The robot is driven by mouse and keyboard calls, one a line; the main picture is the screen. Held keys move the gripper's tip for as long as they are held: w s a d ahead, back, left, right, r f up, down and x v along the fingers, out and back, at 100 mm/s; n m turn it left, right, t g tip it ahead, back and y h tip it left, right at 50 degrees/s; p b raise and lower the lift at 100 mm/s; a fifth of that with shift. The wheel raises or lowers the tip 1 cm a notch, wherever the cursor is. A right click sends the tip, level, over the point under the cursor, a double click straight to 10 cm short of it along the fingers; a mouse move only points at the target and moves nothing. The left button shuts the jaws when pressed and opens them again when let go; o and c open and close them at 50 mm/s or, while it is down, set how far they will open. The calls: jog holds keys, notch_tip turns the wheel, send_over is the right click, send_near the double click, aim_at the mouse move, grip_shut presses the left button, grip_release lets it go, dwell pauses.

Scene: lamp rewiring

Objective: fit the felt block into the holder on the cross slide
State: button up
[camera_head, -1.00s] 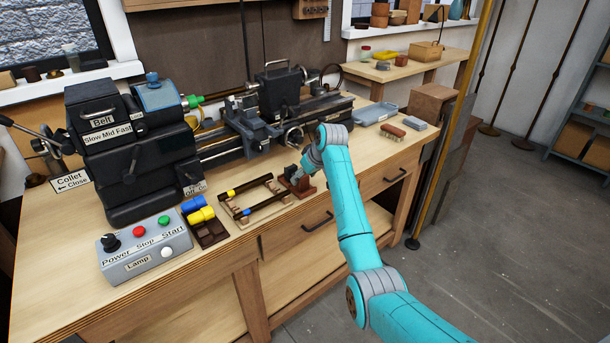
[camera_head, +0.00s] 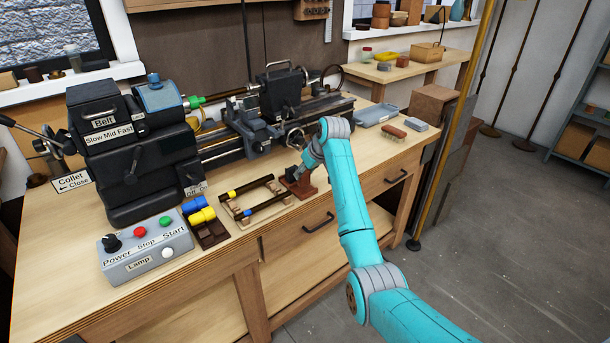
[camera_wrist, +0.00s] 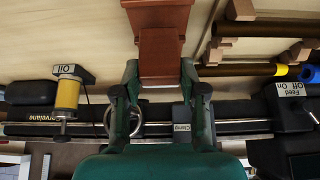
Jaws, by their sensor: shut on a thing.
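My gripper (camera_wrist: 159,70) has its two green fingers on either side of a red-brown block (camera_wrist: 160,48) and is shut on it. I cannot tell from its surface whether this is the felt block. In the head view my gripper (camera_head: 292,178) is low over the bench front, at a red-brown piece (camera_head: 303,187) right of the rod rack; the arm hides part of it. The cross slide (camera_head: 257,128) of the lathe stands behind and to the left. Its holder cannot be made out clearly. A label reading "Clamp" (camera_wrist: 182,127) shows beyond the fingers in the wrist view.
The wooden rack with dark rods (camera_head: 257,202) lies close left of my gripper. A yellow oil cup (camera_wrist: 67,94) and the Feed switch box (camera_wrist: 290,108) flank the wrist view. A brush (camera_head: 393,133), a grey block (camera_head: 417,125) and a blue-grey tray (camera_head: 375,116) lie right.

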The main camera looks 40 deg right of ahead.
jog(key=shift+r, duration=2.4)
